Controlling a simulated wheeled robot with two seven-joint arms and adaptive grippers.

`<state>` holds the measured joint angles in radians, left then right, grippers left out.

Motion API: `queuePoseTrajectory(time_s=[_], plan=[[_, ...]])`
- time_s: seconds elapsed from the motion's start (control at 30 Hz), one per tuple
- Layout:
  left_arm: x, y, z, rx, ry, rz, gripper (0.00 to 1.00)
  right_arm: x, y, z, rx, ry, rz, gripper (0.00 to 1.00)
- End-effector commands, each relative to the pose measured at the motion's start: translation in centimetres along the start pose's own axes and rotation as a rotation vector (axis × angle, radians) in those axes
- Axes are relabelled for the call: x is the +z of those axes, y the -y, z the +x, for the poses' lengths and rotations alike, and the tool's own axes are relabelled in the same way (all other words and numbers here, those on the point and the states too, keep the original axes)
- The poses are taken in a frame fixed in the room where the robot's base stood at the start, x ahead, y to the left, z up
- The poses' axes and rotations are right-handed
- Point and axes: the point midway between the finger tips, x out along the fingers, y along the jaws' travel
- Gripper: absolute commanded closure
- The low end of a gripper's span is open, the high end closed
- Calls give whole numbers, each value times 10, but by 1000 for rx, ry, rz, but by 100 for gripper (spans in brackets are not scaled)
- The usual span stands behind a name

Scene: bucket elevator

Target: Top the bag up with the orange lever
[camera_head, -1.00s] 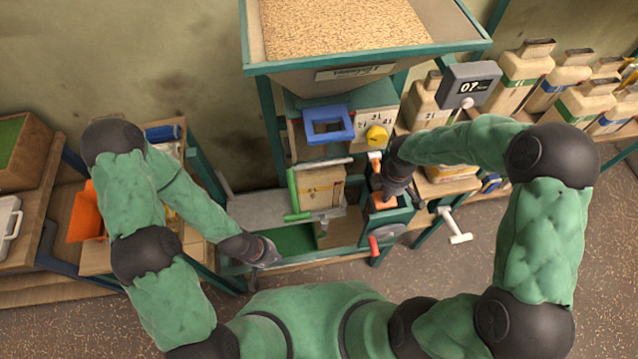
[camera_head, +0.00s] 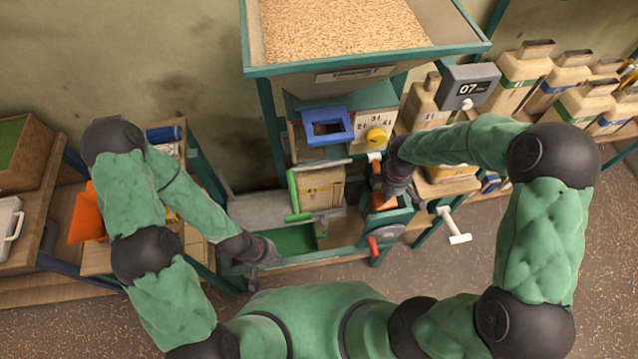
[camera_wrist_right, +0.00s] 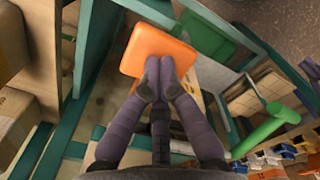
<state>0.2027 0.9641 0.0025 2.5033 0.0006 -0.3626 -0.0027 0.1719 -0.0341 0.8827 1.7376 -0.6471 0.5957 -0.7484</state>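The orange lever (camera_head: 385,203) sits at the right side of the machine frame, partly hidden by my right gripper (camera_head: 392,190). In the right wrist view the lever's flat orange plate (camera_wrist_right: 152,42) lies just beyond the fingertips. The fingers of my right gripper (camera_wrist_right: 160,76) are shut together, with their tips at the plate's near edge; whether they touch is hard to tell. The tan bag (camera_head: 322,187) stands upright below the spout, beside a green-handled clamp (camera_head: 294,192). My left gripper (camera_head: 268,258) is low at the front left, apart from the bag; its fingers are unclear.
A grain-filled hopper (camera_head: 340,25) is above. A display (camera_head: 468,87) reads 07. A yellow knob (camera_head: 376,136), blue frame (camera_head: 328,126) and red handle (camera_head: 374,246) are on the machine. A white T-handle (camera_head: 454,226) sticks out at right. Filled bags (camera_head: 525,75) line the shelf.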

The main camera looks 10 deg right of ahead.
Motion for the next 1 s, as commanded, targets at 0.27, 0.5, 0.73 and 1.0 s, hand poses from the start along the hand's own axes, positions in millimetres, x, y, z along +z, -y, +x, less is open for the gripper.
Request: queuePoseTrajectory(time_s=[0.27, 0.5, 0.73, 1.0], plan=[[1, -14, -39, 0, -1, 0, 100, 0, -1, -50, 3, -1, 0, 100], [2, -23, -64, 0, -1, 0, 100, 0, -1, -84, 3, -1, -1, 100], [2, -22, -63, 0, 0, 0, 100, 0, 0, -83, 2, -1, 0, 100], [2, -22, -63, 0, 0, 0, 100, 0, -1, -83, 2, -1, 0, 100]])
